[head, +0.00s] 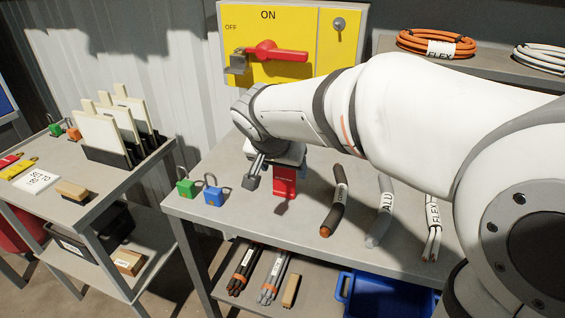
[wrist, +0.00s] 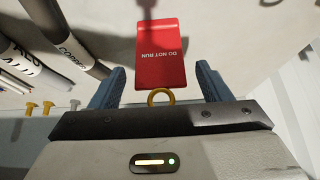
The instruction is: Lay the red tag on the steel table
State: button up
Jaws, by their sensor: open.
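The red tag (head: 285,181) is under my gripper (head: 270,172), above or against the steel table (head: 265,232). A dark shadow lies by its lower edge, and I cannot tell whether it touches the table. In the wrist view the tag (wrist: 160,52) reads "DO NOT RUN", and its yellow ring (wrist: 160,97) sits between the two blue-grey fingers. My gripper (wrist: 161,84) is open, with a gap between each finger and the tag.
A green padlock (head: 185,188) and a blue padlock (head: 213,194) stand left of the gripper. Cable pieces, one brown-sleeved (head: 334,209) and one marked ALU (head: 381,215), lie to the right. A yellow switch box (head: 300,20) rises behind. The table's front left is clear.

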jog(key=p+v, duration=0.1)
jog(key=v, duration=1.1)
jog(key=shift+p, duration=0.4)
jog(key=s+d+n+g+y+p, duration=0.2)
jog(key=s+d+n+g+p, duration=0.1)
jog(key=s+d+p, duration=0.9)
jog(key=d+n+p, duration=0.1)
jog(key=d+p, duration=0.2)
jog(key=d, duration=0.1)
jog(key=shift+s+r, duration=0.35)
jog(key=shift+r, duration=0.05)
jog(key=shift+s+d+f, duration=0.1)
jog(key=shift+f, duration=0.15)
jog(key=shift+c, duration=0.2)
